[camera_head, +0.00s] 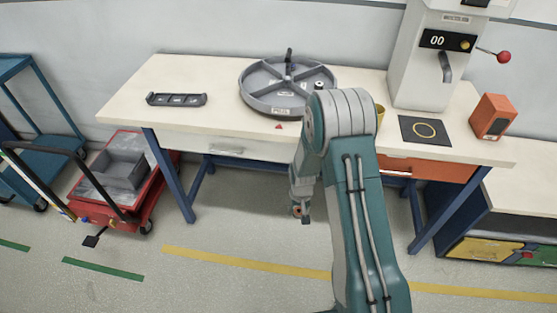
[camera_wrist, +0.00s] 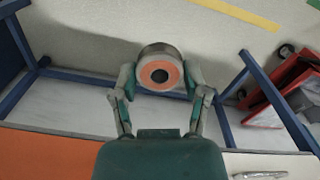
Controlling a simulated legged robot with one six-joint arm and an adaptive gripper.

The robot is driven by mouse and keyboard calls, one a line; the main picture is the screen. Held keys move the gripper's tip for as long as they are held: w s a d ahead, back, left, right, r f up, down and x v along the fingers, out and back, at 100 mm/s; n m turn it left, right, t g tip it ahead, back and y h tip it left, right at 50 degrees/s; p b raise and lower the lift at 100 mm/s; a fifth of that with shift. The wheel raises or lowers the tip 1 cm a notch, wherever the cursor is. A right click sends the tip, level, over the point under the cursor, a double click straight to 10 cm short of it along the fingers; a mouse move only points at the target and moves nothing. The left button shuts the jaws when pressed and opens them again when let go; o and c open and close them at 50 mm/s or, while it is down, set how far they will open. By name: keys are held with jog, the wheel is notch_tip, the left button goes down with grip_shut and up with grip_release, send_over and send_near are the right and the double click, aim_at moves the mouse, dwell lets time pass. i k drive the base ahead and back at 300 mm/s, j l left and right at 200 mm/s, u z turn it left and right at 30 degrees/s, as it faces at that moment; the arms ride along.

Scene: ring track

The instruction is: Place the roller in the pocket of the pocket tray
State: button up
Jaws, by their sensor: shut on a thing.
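My gripper (camera_head: 301,211) hangs in front of the workbench, lower in the picture than the table top. In the wrist view my gripper (camera_wrist: 160,75) is shut on the roller (camera_wrist: 156,51), a grey cylinder with an orange end face and a dark centre hole. In the head view only a small part of the roller (camera_head: 296,211) shows between the fingers. The pocket tray (camera_head: 150,99) looks to be the dark grey tray with several recesses at the left of the table top, well apart from my gripper. Its recesses are too small to read.
A round grey ring track (camera_head: 252,98) stands on the workbench (camera_head: 130,88), with a small pale roller-like piece (camera_head: 319,86) at its right. A grey machine (camera_head: 424,75), black mat (camera_head: 408,124) and orange box (camera_head: 490,117) stand at right. A red cart (camera_head: 133,195) is at left.

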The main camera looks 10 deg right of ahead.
aim_at(176, 100)
jog(key=i+j+z, duration=0.2)
jog(key=j, duration=0.8)
jog(key=i+j+z, duration=0.15)
jog(key=j, duration=0.85)
jog(key=j+z, duration=0.2)
jog(key=j, duration=0.85)
